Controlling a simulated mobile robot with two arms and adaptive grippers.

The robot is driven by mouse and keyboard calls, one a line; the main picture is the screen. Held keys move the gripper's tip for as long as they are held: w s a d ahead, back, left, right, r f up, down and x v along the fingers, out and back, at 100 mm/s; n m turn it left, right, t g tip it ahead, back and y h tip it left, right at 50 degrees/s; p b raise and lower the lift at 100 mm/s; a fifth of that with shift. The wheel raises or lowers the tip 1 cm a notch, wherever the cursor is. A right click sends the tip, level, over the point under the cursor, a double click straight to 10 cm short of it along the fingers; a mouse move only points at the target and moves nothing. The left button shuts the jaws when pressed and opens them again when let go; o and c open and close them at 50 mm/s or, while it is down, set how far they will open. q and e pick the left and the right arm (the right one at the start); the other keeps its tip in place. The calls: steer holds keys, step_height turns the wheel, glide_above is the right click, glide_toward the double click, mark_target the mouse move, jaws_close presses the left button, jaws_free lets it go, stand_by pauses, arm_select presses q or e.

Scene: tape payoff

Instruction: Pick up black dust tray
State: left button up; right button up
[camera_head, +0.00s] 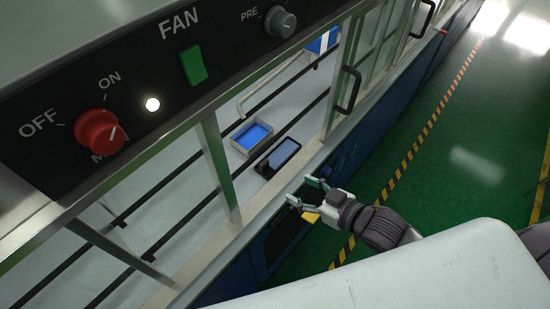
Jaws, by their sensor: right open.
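The black dust tray (266,169) lies inside the machine, just behind the front ledge, near the middle of the camera_head view. It is a small dark rectangular tray, and its inside looks bluish grey. My right gripper (300,191) is outside the machine, below and to the right of the tray in the picture. Its fingers are apart, empty and point left toward the ledge; it does not touch the tray. My left gripper is not in view.
A grey bin with blue inside (252,135) stands just beyond the tray. Frame posts (217,165) and an open-looking bay border the tray. Door handles (350,90) stick out to the right. A control panel (150,75) overhangs the upper left. Green floor lies right.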

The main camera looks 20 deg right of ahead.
steer(key=y+p, duration=0.1)
glide_toward(266, 166)
steer(key=x, duration=0.5)
steer(key=shift+s+a+f, duration=0.1)
steer(key=shift+a+f, duration=0.25)
steer(key=shift+a, duration=0.05)
steer(key=shift+w+a+p, duration=0.2)
steer(key=shift+w+p, duration=0.2)
steer(key=shift+w, duration=0.05)
steer(key=p+x, duration=0.1)
steer(key=x, duration=0.2)
steer(key=shift+w+r, duration=0.1)
steer(key=shift+w, duration=0.35)
steer(key=shift+w+a+f, duration=0.2)
steer(key=shift+w+a, duration=0.05)
steer(key=shift+w, duration=0.1)
steer(key=shift+s, duration=0.1)
jaws_close()
